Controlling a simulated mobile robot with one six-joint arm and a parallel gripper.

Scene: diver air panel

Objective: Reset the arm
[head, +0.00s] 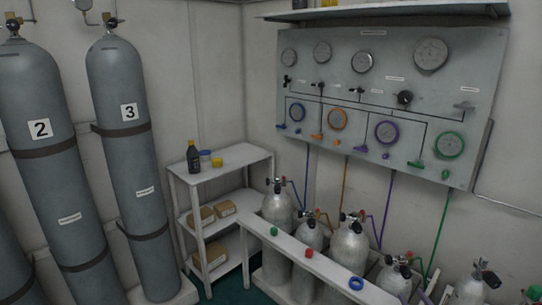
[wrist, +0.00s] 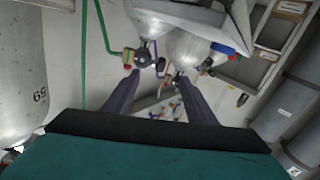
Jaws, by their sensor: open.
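My gripper (wrist: 155,88) shows only in the wrist view. Its two dark purple fingers are spread apart, and nothing is held between them. Beyond the fingertips are silver cylinders (wrist: 196,50) with dark valves (wrist: 139,58) and small coloured fittings. I cannot tell how far the fingertips are from the valves. The head view shows neither my arm nor my gripper.
In the head view, several silver cylinders (head: 349,248) stand behind a white rail (head: 315,262), below a grey gauge panel (head: 375,75) with coloured hoses. Large grey cylinders (head: 122,160) stand left. A white shelf (head: 222,167) holds a bottle and boxes. A green hose (wrist: 85,50) hangs near my gripper.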

